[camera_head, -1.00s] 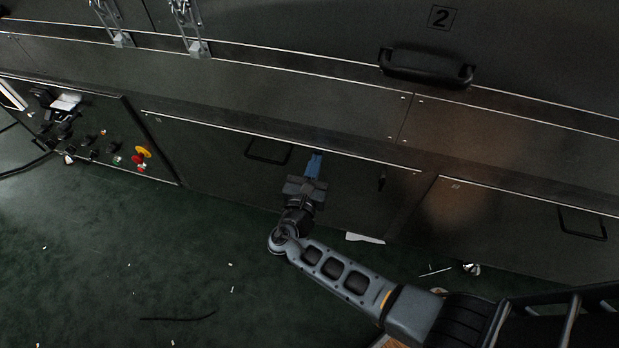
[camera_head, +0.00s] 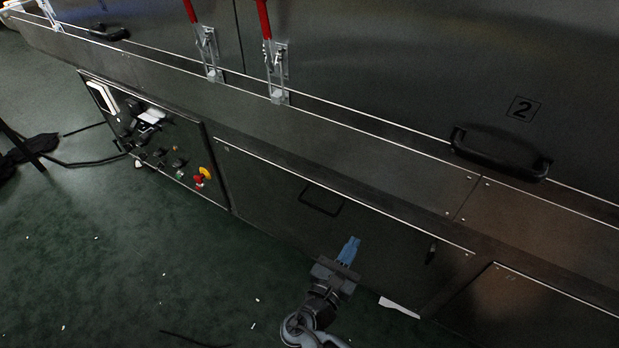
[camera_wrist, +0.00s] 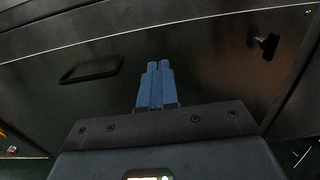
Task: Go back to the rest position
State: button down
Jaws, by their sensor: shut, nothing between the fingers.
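My gripper (camera_head: 349,249) is in front of the dark lower panel (camera_head: 270,185) of the dryer, in the lower middle of the head view. Its blue fingers are together and hold nothing. In the wrist view the shut fingers (camera_wrist: 157,80) point toward the same panel. They lie between a black rectangular handle (camera_wrist: 92,71) on the left and a small black latch (camera_wrist: 264,45) on the right. I cannot tell how wide the gap to the panel is.
A control box (camera_head: 160,140) with red and yellow buttons stands left. A large black handle (camera_head: 500,153) is by the number 2. Red-handled clamps (camera_head: 276,70) are above. A white scrap (camera_head: 399,307) lies near the panel. The green floor (camera_head: 90,265) is mostly open, with a cable (camera_head: 78,162).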

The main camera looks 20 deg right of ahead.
jog(key=shift+s, duration=0.1)
jog(key=s+a+f+m+g+y, duration=0.1)
jog(key=s+f+m+g+y, duration=0.2)
jog(key=s+f, duration=0.5)
jog(key=s+a+r+m+y, duration=0.1)
jog(key=s+a+m+y, duration=0.1)
jog(key=s+m+y, duration=0.45)
jog(key=s+a+r+m+y, duration=0.1)
jog(key=s+a+m+y, duration=0.15)
jog(key=s, duration=0.75)
jog(key=s+d+r+m+t+y+p, duration=0.1)
jog(key=r+m+p, duration=0.3)
jog(key=r, duration=1)
jog(key=s+d+r+m+t+p, duration=0.1)
jog(key=s+r+m+t+p, duration=0.2)
jog(key=r, duration=1.2)
jog(key=s+d+r+m+t+y+p, duration=0.1)
jog(key=r+m+p, duration=0.5)
jog(key=r, duration=0.8)
jog(key=shift+s+d+r+t+y+p, duration=0.2)
jog(key=shift+s+r+t+y+p, duration=0.15)
jog(key=shift+s+t, duration=0.65)
jog(key=c, duration=1.9)
grip_release()
jog(key=shift+w+f, duration=0.1)
